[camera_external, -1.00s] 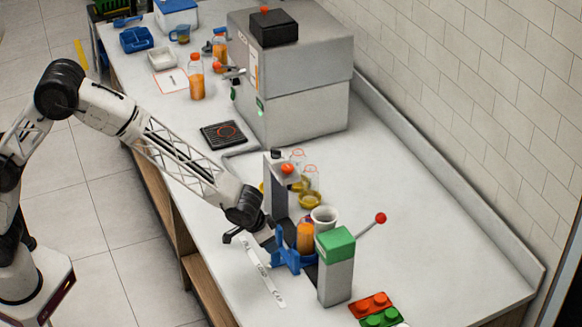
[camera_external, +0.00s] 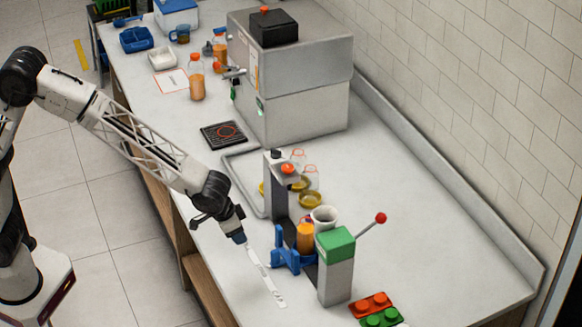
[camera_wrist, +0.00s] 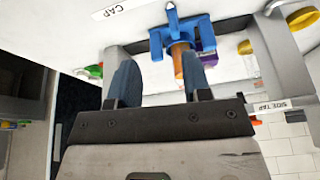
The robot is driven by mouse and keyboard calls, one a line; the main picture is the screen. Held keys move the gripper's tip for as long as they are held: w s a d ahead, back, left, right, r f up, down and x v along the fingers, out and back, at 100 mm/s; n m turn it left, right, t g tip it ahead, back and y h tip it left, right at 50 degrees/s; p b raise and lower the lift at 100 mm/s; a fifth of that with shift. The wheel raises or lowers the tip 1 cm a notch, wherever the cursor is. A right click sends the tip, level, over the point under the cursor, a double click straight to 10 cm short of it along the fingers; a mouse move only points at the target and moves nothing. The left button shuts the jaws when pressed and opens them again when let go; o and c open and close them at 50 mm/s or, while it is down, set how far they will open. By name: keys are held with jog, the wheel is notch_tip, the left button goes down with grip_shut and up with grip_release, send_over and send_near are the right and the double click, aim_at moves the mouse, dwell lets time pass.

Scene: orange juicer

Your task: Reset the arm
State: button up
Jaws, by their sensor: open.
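My gripper (camera_external: 240,238) is over the front edge of the counter, to the left of the juicer station. In the wrist view my gripper (camera_wrist: 158,85) shows two blue fingers standing apart with nothing held between them. An orange bottle or cup (camera_external: 305,236) stands beside a blue holder (camera_external: 287,250), apart from the fingers. The blue holder also shows in the wrist view (camera_wrist: 180,36), beyond the fingertips. A green-topped grey post (camera_external: 336,265) with a red-knobbed lever (camera_external: 380,218) stands to the right.
A white label strip (camera_external: 268,280) lies on the counter near my gripper. A white cup (camera_external: 323,217), a grey post with an orange button (camera_external: 287,169) and red and green button blocks (camera_external: 372,303) stand nearby. A big grey machine (camera_external: 290,85) is behind. Counter at the right is clear.

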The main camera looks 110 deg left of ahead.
jog(key=s+d+r+m, duration=0.1)
jog(key=s+d+r, duration=0.35)
jog(key=s, duration=0.25)
jog(key=s+d+r+m+h, duration=0.1)
jog(key=s+d+r, duration=0.3)
jog(key=s+d, duration=0.25)
jog(key=s+d+r+m, duration=0.1)
jog(key=s+d+r, duration=0.35)
jog(key=s, duration=0.35)
jog(key=s+d+m, duration=0.1)
jog(key=s+d, duration=0.3)
jog(key=s, duration=0.4)
jog(key=s+d+m+h, duration=0.1)
jog(key=s+d+m, duration=0.1)
jog(key=s, duration=0.7)
jog(key=s+d+m+h, duration=0.1)
jog(key=s+d, duration=0.4)
jog(key=s, duration=0.4)
jog(key=shift+d+m+g, duration=0.3)
jog(key=shift+m, duration=0.1)
